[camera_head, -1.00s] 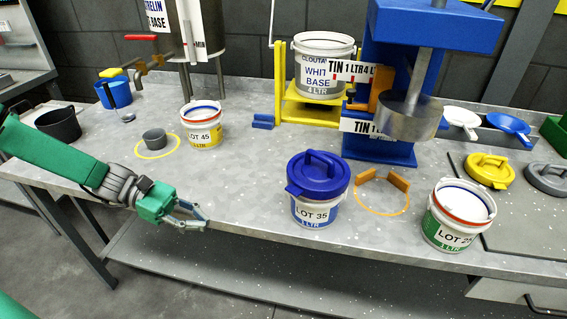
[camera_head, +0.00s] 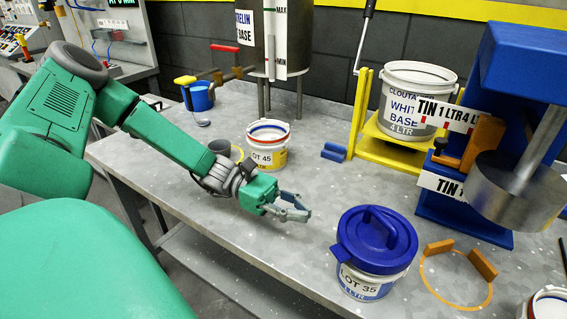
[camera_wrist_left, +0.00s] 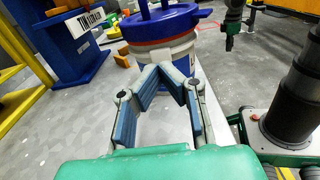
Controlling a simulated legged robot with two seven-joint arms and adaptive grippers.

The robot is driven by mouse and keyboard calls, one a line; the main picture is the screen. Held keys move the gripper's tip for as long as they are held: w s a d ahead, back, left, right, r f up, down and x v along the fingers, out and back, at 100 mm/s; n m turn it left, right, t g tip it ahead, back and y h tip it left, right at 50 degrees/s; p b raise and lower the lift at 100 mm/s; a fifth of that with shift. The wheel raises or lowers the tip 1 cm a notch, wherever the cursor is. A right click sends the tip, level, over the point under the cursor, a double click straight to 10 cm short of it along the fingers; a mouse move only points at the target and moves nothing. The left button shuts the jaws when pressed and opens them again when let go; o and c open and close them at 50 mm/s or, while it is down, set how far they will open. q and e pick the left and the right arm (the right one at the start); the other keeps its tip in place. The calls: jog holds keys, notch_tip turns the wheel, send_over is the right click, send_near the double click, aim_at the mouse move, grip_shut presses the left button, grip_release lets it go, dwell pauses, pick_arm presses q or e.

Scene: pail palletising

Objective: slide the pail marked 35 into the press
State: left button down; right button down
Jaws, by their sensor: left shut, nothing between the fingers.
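The pail marked 35 (camera_head: 352,283) is white with a blue band and a blue handled lid (camera_head: 385,232). It stands upright near the bench's front edge. The blue press (camera_head: 520,75), with its steel cylinder (camera_head: 520,185), is behind it to the right. My left gripper (camera_head: 306,212) is shut and empty, low over the bench just left of the pail. In the left wrist view its fingertips (camera_wrist_left: 166,72) meet in front of the pail (camera_wrist_left: 160,48); contact cannot be told. A green and dark part that may be my right gripper (camera_wrist_left: 231,30) hangs beyond the pail.
An orange ring with two orange stops (camera_head: 440,247) lies right of the pail. A yellow stand (camera_head: 365,150) holds a large white-base pail (camera_head: 412,100).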

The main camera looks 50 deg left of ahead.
pick_arm(q)
jog(key=b+x, duration=0.1)
jog(key=x, duration=0.4)
jog(key=shift+d+f, duration=0.1)
jog(key=shift+f, duration=0.05)
jog(key=shift+w+d+b, duration=0.15)
jog(key=shift+d+b, duration=0.15)
jog(key=shift+d, duration=0.25)
jog(key=shift+w, duration=0.1)
jog(key=shift+d, duration=0.2)
